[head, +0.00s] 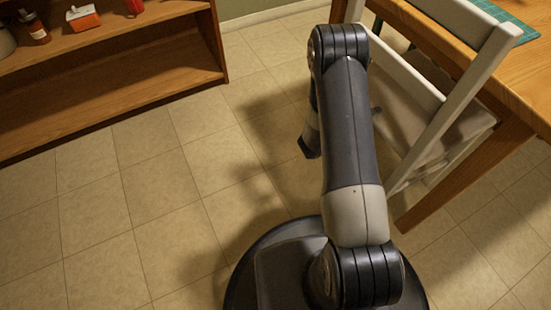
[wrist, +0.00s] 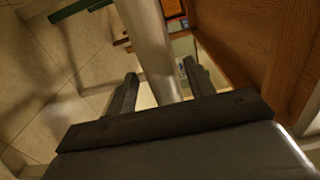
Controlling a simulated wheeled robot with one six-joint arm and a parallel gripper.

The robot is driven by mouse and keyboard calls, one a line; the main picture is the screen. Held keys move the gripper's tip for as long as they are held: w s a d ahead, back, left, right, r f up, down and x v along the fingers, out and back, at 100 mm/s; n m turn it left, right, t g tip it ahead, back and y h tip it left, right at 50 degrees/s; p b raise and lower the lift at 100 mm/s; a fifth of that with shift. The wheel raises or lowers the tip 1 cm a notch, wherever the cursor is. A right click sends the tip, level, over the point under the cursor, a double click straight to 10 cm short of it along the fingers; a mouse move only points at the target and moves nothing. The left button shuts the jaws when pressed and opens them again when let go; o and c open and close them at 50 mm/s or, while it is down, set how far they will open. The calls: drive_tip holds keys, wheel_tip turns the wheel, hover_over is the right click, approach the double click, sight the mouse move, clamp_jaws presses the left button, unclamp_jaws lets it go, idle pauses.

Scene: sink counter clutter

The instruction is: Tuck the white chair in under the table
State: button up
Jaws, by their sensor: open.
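The white chair (head: 457,103) stands at the right in the head view, its back toward me and its seat side close to the wooden table (head: 530,75). My arm covers part of the chair's left side. In the wrist view, my gripper (wrist: 160,70) is open, with a dark finger on each side of a pale bar, which looks like part of the chair (wrist: 150,40). Whether the fingers touch it I cannot tell. The table's wood (wrist: 235,40) seems to fill the right of the wrist view. My fingers are hidden in the head view.
A wooden shelf unit (head: 120,85) stands at the upper left, with a red and white box (head: 83,18) and bottles on it. A green mat (head: 505,18) lies on the table. The tiled floor (head: 150,190) at the left is clear. A table leg (head: 460,180) stands right of the chair.

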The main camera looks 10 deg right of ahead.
drive_tip(key=p+v, duration=0.1)
drive_tip(key=v, duration=1)
drive_tip(key=shift+r, duration=0.1)
drive_tip(key=b+x, duration=0.1)
drive_tip(key=x, duration=1)
drive_tip(key=shift+d, duration=0.25)
drive_tip(key=shift+w+d+f+b, duration=0.15)
drive_tip(key=shift+f+b, duration=0.15)
drive_tip(key=shift+b, duration=0.05)
drive_tip(key=shift+r, duration=0.1)
